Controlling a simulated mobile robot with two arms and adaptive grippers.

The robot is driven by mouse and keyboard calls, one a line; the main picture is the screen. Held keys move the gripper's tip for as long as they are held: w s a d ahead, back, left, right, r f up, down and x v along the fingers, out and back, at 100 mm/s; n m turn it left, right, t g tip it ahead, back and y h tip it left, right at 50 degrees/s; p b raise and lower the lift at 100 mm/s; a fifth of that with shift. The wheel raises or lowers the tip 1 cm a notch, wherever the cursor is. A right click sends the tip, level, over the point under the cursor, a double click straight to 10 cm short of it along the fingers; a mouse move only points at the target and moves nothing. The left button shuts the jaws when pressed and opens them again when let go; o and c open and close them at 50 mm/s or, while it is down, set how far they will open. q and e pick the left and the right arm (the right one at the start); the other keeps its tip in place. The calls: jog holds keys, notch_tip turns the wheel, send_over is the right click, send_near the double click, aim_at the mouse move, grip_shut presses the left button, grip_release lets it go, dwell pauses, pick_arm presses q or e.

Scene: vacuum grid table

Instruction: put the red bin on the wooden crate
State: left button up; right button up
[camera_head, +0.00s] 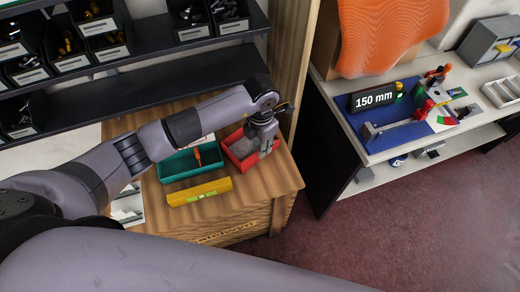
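The red bin (234,155) sits at the right part of the top of the wooden crate (262,197), beside a teal tray. My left gripper (265,152) points down over the right side of the red bin, with its fingers at or just inside the right wall. The bin looks level, and I cannot tell whether it rests fully on the wood. Whether the fingers are closed on its wall is too small to tell. The bin's inside is partly hidden by the gripper. My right gripper is out of view.
The teal tray (178,167) holds an orange-handled tool (197,155). A yellow spirit level (200,192) lies in front. A dark shelf (150,90) with several bins stands behind. A white workbench (390,150) with a blue mat is at right. Bare wood shows right of the bin.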

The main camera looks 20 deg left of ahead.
pick_arm(q)
notch_tip(320, 180, up, 8)
jog(key=shift+s, duration=0.1)
dwell(0.6)
